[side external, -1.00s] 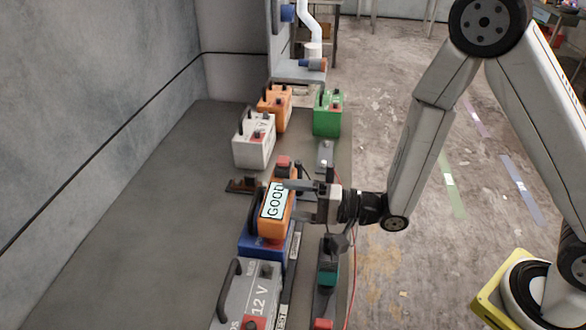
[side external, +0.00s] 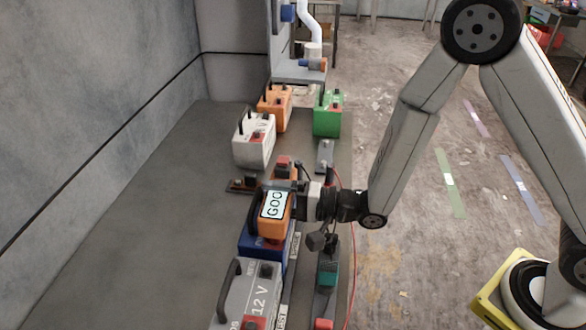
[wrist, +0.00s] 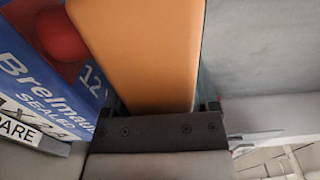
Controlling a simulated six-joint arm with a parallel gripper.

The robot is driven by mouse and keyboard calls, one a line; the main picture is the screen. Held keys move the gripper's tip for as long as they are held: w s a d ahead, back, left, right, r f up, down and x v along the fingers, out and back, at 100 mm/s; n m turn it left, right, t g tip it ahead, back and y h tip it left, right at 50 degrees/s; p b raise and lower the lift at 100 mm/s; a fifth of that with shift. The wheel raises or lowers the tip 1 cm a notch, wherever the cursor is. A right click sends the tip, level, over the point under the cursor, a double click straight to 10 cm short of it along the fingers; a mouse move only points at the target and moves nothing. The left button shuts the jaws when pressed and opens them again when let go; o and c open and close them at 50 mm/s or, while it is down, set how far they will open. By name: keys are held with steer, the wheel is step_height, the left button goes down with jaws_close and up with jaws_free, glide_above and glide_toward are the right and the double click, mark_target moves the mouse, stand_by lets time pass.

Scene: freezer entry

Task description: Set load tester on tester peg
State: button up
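The load tester (side external: 273,220) is an orange handheld unit whose pale screen shows "GOO", with the rest covered. It rests on or against the blue battery (side external: 262,243). My gripper (side external: 291,200) reaches it from the right, its fingers beside the body. In the wrist view the tester's orange side (wrist: 140,50) fills the space between my fingers (wrist: 162,108). Whether they press on it is not clear. I cannot identify the tester peg for certain; a small dark-brown fixture (side external: 240,186) lies behind the tester.
A grey 12 V battery (side external: 247,292) stands in front. White (side external: 253,142), orange (side external: 275,106) and green (side external: 328,115) batteries stand farther back. A teal-and-black tool (side external: 328,272) and a red cable lie along the bench's right edge. The bench's left side is clear.

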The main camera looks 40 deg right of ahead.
jaws_close()
steer(key=shift+r, duration=0.1)
steer(key=shift+r, duration=0.1)
steer(key=shift+r, duration=4.9)
steer(key=shift+r, duration=0.85)
steer(key=shift+r, duration=0.35)
steer(key=shift+r, duration=0.8)
